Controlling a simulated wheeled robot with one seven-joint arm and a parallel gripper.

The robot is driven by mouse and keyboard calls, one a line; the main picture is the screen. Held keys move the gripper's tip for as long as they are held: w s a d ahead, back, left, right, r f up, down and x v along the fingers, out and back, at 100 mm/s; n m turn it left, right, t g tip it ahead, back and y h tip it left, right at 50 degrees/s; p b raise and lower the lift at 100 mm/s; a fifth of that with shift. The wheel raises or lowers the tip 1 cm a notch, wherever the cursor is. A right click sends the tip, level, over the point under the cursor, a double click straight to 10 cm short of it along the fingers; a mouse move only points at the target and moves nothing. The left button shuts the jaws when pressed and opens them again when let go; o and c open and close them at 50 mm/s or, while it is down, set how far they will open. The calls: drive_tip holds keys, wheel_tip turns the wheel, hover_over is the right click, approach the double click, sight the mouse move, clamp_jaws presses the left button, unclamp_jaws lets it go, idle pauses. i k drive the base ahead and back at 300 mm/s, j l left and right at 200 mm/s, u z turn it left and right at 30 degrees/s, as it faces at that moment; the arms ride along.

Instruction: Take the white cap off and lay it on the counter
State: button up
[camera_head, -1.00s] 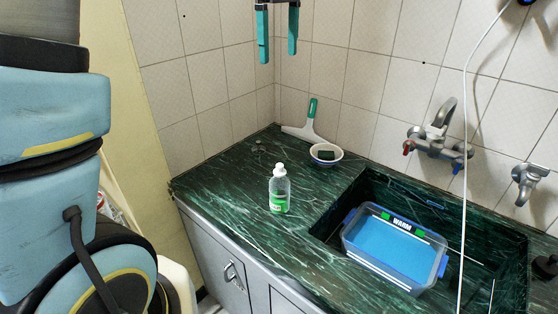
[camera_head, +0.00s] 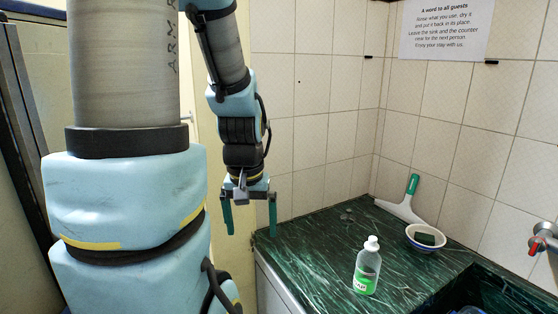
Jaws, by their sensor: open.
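A clear bottle (camera_head: 366,274) with a green label stands upright on the dark green marbled counter (camera_head: 322,244). Its white cap (camera_head: 372,243) is on top of the bottle. My gripper (camera_head: 250,218) is open and empty, pointing down with its two green fingers apart. In the picture it is to the left of the bottle and higher, near the counter's left corner. It is apart from the cap.
A bowl (camera_head: 426,240) with a dark green sponge (camera_head: 425,238) and a squeegee (camera_head: 406,205) with a green handle are at the back right. The sink edge (camera_head: 470,283) is at lower right. A printed notice (camera_head: 443,27) is on the tiled wall.

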sight(371, 245)
drive_tip(key=i+j+z, duration=0.2)
drive_tip(key=j, duration=0.15)
drive_tip(key=i+j+z, duration=0.2)
drive_tip(key=j, duration=0.2)
drive_tip(key=j+z, duration=0.2)
drive_tip(key=j, duration=0.2)
